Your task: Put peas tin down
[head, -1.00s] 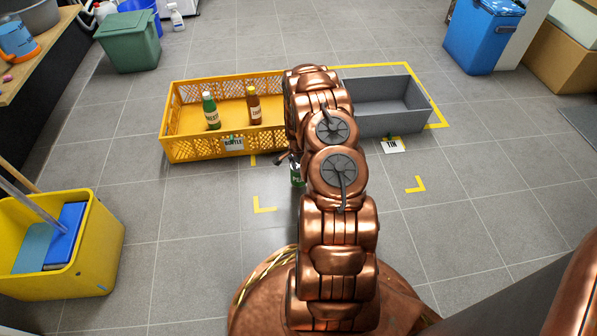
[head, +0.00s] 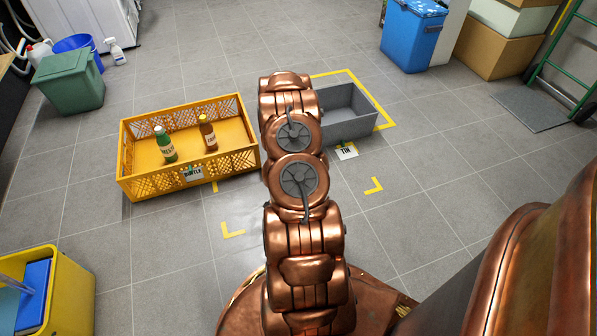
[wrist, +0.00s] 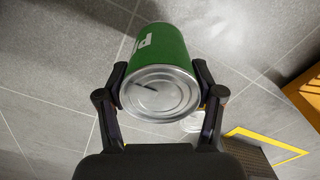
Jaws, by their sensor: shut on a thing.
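The peas tin (wrist: 160,75) is green with a bare metal end, seen in the wrist view. My gripper (wrist: 160,95) is shut on it, with one dark finger on each side. In the head view my arm hides the gripper and the tin. A grey crate (head: 349,129) labelled TIN (head: 346,152) stands on the floor right of my arm, partly hidden by it. Its visible inside looks empty.
A yellow crate (head: 136,187) labelled BOTTLE (head: 194,174) holds a green bottle (head: 165,144) and a brown bottle (head: 208,133). A green bin (head: 70,85), a blue bin (head: 412,38) and a yellow bucket (head: 75,290) stand around. The floor between is clear.

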